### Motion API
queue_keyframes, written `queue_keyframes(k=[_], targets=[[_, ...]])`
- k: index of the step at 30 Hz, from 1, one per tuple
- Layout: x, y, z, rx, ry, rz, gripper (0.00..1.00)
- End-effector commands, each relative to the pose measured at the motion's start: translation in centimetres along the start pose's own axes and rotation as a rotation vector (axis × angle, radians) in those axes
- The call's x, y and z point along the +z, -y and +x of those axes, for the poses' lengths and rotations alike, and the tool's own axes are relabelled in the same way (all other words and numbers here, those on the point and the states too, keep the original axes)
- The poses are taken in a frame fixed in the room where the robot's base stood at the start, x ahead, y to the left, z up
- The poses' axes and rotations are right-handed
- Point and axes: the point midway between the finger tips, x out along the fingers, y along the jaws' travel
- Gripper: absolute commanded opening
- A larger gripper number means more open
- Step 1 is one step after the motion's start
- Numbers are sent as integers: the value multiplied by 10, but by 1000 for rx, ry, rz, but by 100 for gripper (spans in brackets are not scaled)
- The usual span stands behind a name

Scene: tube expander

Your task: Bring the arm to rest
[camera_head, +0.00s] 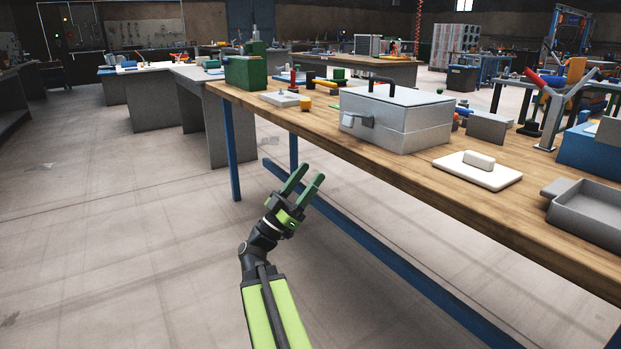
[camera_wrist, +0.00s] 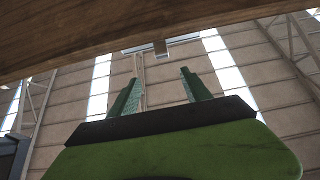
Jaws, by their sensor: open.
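My gripper (camera_head: 306,186) has two green fingers, spread apart and empty. In the head view it points up and to the right, in front of the workbench (camera_head: 335,135) and lower in the picture than its top. In the wrist view the two fingers of my gripper (camera_wrist: 160,90) stand apart with nothing between them. Behind them are the hall's wall and bright window strips. The brown underside or edge of a bench (camera_wrist: 120,30) crosses the top of the wrist view.
A grey lidded box (camera_head: 400,122), a white plate with a block (camera_head: 478,170), a grey tray (camera_head: 590,212) and a green box (camera_head: 245,73) stand on the workbench. Its blue legs and rail (camera_head: 400,265) are close beside my arm. The floor (camera_head: 110,220) to the left is clear.

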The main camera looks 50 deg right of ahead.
Motion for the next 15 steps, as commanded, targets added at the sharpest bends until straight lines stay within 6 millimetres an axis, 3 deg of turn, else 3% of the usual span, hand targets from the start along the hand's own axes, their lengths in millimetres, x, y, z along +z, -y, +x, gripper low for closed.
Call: queue_keyframes(k=[9, 11, 15], targets=[[-4, 2, 0, -5, 0, 5, 56], [-16, 8, -4, -20, 0, 20, 56], [-64, 29, -24, -81, 1, 83, 56]])
